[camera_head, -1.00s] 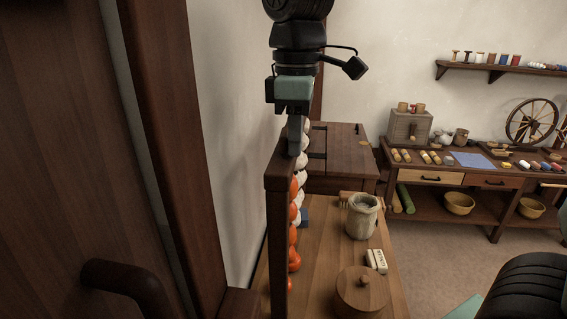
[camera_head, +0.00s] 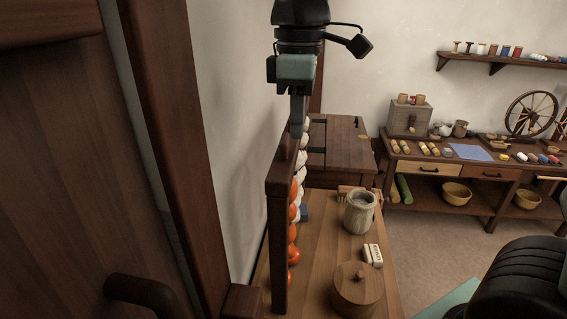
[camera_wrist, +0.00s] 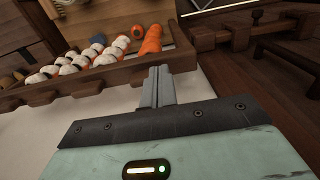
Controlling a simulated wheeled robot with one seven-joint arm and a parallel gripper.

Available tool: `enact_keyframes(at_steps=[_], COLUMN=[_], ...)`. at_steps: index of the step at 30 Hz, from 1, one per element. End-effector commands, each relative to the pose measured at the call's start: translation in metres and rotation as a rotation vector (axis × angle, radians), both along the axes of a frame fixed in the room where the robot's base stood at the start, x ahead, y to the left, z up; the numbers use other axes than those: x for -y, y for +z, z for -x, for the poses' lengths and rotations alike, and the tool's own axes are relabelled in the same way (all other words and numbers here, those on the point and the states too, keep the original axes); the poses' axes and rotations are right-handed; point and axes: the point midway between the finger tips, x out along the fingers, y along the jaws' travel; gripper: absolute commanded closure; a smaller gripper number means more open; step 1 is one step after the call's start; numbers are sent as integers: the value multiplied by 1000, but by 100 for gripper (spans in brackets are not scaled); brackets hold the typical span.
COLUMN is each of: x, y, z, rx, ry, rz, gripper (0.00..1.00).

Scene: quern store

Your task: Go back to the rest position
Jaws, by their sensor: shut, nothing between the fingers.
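My gripper (camera_head: 297,116) points down in the head view, just above the top of a dark wooden frame (camera_head: 279,220) strung with orange and white beads. Its fingers are together with nothing between them. In the wrist view my gripper's fingers (camera_wrist: 158,88) show closed beside the same frame's edge (camera_wrist: 110,78). Whether the fingertips touch the frame I cannot tell.
The frame stands on a wooden bench with a stone-coloured jar (camera_head: 359,213), a small white block (camera_head: 373,255) and a round lidded wooden box (camera_head: 357,291). A dark door (camera_head: 75,180) is close on the left. A worktable (camera_head: 470,172) stands at the right.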

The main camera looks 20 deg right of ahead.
Motion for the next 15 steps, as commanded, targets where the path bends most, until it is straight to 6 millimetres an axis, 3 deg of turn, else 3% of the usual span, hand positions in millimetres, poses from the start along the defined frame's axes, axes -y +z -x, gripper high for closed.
enact_keyframes(at_steps=[5,15], x=[0,0], y=[10,10], z=[1,1], rx=[0,0], ry=[0,0], rz=[0,0], gripper=[100,100])
